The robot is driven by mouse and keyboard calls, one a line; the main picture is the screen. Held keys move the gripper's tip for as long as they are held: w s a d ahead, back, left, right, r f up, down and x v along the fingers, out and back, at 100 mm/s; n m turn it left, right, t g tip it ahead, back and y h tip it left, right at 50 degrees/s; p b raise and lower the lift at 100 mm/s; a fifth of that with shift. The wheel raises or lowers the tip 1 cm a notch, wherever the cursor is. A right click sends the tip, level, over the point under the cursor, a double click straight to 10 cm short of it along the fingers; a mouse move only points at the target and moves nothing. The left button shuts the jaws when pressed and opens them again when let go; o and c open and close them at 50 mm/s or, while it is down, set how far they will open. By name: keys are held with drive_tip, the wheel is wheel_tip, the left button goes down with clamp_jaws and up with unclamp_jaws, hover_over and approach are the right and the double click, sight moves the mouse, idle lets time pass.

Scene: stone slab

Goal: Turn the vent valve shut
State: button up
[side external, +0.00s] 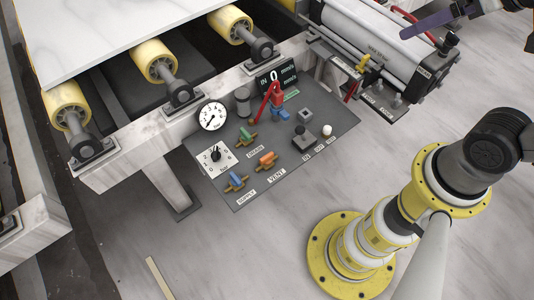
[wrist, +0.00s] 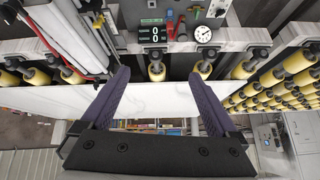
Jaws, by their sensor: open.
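The vent valve (side external: 267,159) has a small orange handle on a brass-coloured body, beside the VENT label (side external: 276,175) on the dark control panel (side external: 325,108) in the side external view. I cannot tell its exact setting. I cannot make out the valve in the wrist view, where the panel is cut off at the top edge. My gripper (wrist: 158,73) has two purple fingers spread wide with nothing between them. One purple finger also shows at the top right of the side external view, well away from the valve.
Near the vent valve are a blue-handled valve (side external: 236,183), a green-handled valve (side external: 245,135), a dial knob (side external: 216,155), a round gauge (side external: 212,116) and a red lever (side external: 268,97). A white cylinder assembly (side external: 375,45) stands behind right. The stone slab (side external: 110,35) lies on yellow rollers.

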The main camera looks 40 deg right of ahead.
drive_tip(key=w+a+f+g+y, duration=0.1)
drive_tip(key=w+a+f, duration=0.15)
drive_tip(key=w, duration=0.65)
drive_tip(key=w+a+f, duration=0.1)
drive_tip(key=w+a, duration=0.2)
drive_tip(key=w, duration=0.5)
drive_tip(key=n+g+h, duration=0.1)
drive_tip(key=g, duration=0.5)
hover_over(267, 156)
wheel_tip(267, 156, down, 33)
wheel_tip(267, 156, down, 14)
drive_tip(key=shift+r, duration=0.25)
drive_tip(key=shift+c, duration=0.3)
